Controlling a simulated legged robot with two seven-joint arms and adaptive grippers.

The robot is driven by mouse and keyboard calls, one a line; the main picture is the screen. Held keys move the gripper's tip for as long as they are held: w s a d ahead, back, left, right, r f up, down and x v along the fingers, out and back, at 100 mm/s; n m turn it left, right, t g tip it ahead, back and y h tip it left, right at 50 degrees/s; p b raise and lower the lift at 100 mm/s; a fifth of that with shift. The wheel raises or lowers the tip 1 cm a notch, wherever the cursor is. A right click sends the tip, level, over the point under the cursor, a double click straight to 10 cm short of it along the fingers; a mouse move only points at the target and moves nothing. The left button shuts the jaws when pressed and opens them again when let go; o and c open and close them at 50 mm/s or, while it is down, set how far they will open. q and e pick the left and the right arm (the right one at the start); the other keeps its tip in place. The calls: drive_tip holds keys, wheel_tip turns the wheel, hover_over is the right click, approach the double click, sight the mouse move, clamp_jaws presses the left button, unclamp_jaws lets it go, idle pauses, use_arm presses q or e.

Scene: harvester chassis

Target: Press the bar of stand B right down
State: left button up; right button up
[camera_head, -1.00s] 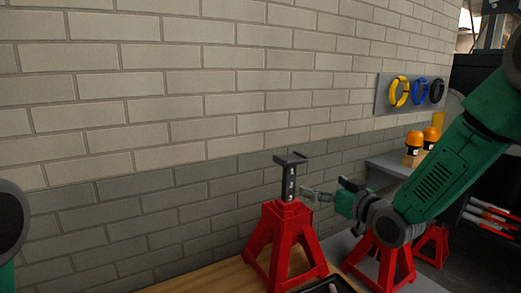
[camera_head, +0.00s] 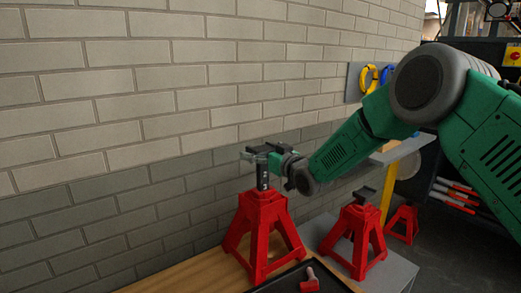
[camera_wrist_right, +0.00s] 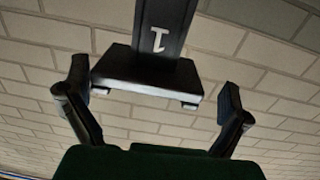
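The nearest red jack stand (camera_head: 262,235) stands on the wooden bench top. Its dark bar (camera_head: 263,178) is raised well above the red base, with a flat head on top. No letter shows on the stand, so I cannot read which one is B. My right gripper (camera_head: 265,150) is at the bar's head, coming from the right. In the right wrist view, the bar (camera_wrist_right: 161,35) carries a white mark and its head lies between the two spread fingers of my right gripper (camera_wrist_right: 154,85), with gaps on both sides. My left gripper is out of view.
A second red stand (camera_head: 359,240) with a low bar is on a grey surface to the right; a third red stand (camera_head: 403,223) is behind it. A black tray (camera_head: 330,277) with a small red item (camera_head: 310,281) lies in front. A brick wall (camera_head: 120,130) is close behind.

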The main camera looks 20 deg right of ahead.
sight(264, 183)
drive_tip(key=shift+w+d+f, duration=0.2)
drive_tip(key=shift+d, duration=0.25)
drive_tip(key=shift+w+d+f, duration=0.15)
drive_tip(key=shift+d+f, duration=0.05)
drive_tip(key=shift+d, duration=0.25)
drive_tip(key=c, duration=0.5)
drive_tip(key=shift+s+a+r, duration=0.1)
drive_tip(key=shift+a+r, duration=0.1)
drive_tip(key=shift+a, duration=0.1)
drive_tip(key=c, duration=0.7)
drive_tip(key=shift+a, duration=0.25)
drive_tip(key=c, duration=0.4)
drive_tip(key=shift+o, duration=0.2)
drive_tip(key=shift+a, duration=0.25)
drive_tip(key=shift+d+f+b, duration=0.15)
drive_tip(key=shift+f+b, duration=0.2)
wheel_tip(264, 183, down, 9)
drive_tip(key=b, duration=0.6)
drive_tip(key=shift+d, duration=0.1)
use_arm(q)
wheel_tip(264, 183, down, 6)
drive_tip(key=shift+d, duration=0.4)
use_arm(e)
drive_tip(key=shift+r, duration=0.1)
